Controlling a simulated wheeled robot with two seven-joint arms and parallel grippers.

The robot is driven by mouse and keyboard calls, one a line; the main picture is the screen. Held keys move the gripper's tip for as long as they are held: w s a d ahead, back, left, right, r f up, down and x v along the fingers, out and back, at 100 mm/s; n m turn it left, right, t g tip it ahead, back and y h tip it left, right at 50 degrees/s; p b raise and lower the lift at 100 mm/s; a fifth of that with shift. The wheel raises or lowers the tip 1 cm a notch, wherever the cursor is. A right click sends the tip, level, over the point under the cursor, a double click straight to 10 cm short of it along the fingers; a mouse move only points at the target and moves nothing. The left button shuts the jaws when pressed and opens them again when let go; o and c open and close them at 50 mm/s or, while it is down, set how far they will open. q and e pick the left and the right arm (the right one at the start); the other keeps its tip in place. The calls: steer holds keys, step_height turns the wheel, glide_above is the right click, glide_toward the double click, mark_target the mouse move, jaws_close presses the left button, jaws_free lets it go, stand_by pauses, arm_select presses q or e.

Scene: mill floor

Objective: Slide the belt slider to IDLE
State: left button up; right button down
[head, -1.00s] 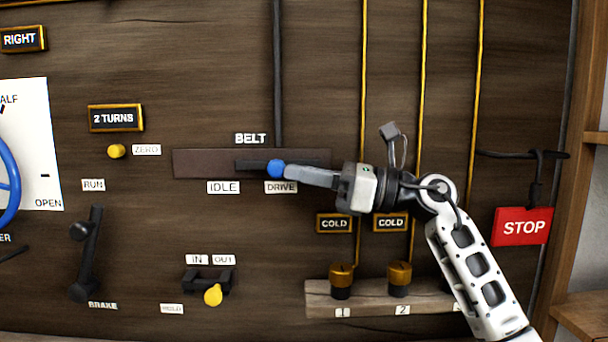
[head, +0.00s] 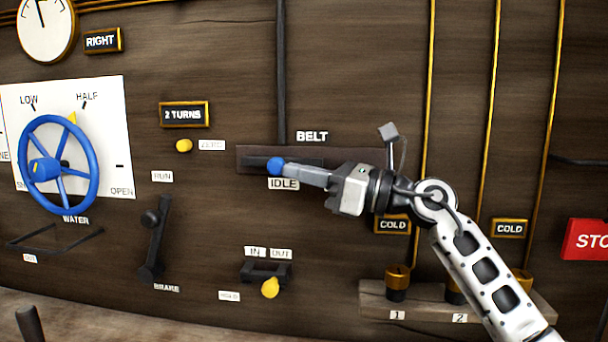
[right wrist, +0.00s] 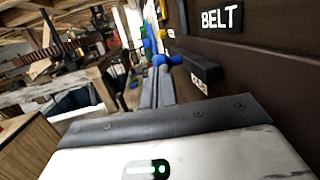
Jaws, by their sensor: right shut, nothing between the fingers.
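The belt slider's blue knob (head: 276,166) is at the IDLE label (head: 283,184), near the left part of the dark belt track (head: 355,158) under the BELT sign (head: 312,136). My right gripper (head: 290,170) is shut and empty, its fingertips against or very close to the right side of the knob. In the right wrist view the blue knob (right wrist: 168,60) shows just beyond the fingertips, with the BELT sign (right wrist: 222,18) at upper right. The DRIVE label is hidden behind my right gripper. My left gripper is not in view.
A blue water wheel (head: 58,165) is at left. The brake lever (head: 155,240) and a yellow IN/OUT knob (head: 270,287) are below the track. Brass knobs (head: 397,280) on a wooden ledge and a red STOP sign (head: 588,240) are at right.

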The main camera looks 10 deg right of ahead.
steer(key=b+v, duration=0.4)
steer(key=v, duration=1)
